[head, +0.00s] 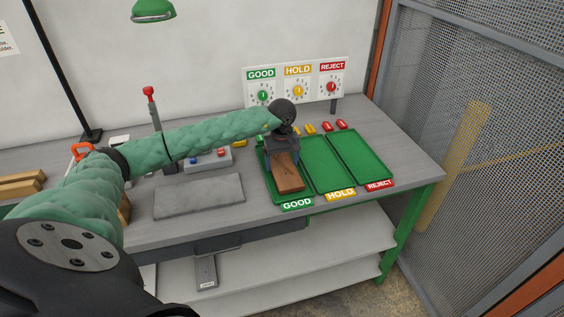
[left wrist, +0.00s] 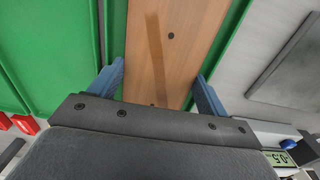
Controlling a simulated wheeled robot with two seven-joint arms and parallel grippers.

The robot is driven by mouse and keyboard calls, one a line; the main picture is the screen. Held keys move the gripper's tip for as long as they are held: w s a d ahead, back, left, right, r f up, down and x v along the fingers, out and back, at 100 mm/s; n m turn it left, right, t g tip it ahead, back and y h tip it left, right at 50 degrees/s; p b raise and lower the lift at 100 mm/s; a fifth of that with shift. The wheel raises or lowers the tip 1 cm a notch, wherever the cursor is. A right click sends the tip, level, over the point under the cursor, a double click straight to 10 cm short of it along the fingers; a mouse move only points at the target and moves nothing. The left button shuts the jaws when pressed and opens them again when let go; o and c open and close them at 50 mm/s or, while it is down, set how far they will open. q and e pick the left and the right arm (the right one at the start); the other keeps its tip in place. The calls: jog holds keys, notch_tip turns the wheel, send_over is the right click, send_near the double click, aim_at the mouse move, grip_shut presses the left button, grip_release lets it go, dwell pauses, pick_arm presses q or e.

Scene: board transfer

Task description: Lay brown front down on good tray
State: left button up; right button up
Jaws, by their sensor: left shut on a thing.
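The brown front (head: 289,178) is a flat wooden board with a darker stripe and small dark holes, shown close up in the left wrist view (left wrist: 180,50). My left gripper (head: 284,158) is shut on it, with blue fingers at its two side edges. The board lies over the green good tray (head: 308,190), lengthwise along it, its near end towards the GOOD label (head: 297,204). It looks nearly flat; I cannot tell whether it touches the tray floor. The gripper hides its far end. My right gripper is not in view.
The hold tray (head: 325,165) and reject tray (head: 360,155) stand empty to the right. Small yellow and red pieces lie behind them, before a sign board (head: 295,82). A grey mat (head: 198,195) and a button box (head: 208,160) are to the left. A mesh fence (head: 480,120) stands right.

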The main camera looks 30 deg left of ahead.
pick_arm(q)
jog(key=shift+f+b, duration=0.25)
jog(key=shift+b, duration=0.15)
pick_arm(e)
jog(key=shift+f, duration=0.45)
pick_arm(q)
jog(key=o, duration=1.2)
jog(key=shift+c, duration=0.2)
notch_tip(320, 180, up, 8)
jog(key=b, duration=0.3)
jog(key=shift+f, duration=0.1)
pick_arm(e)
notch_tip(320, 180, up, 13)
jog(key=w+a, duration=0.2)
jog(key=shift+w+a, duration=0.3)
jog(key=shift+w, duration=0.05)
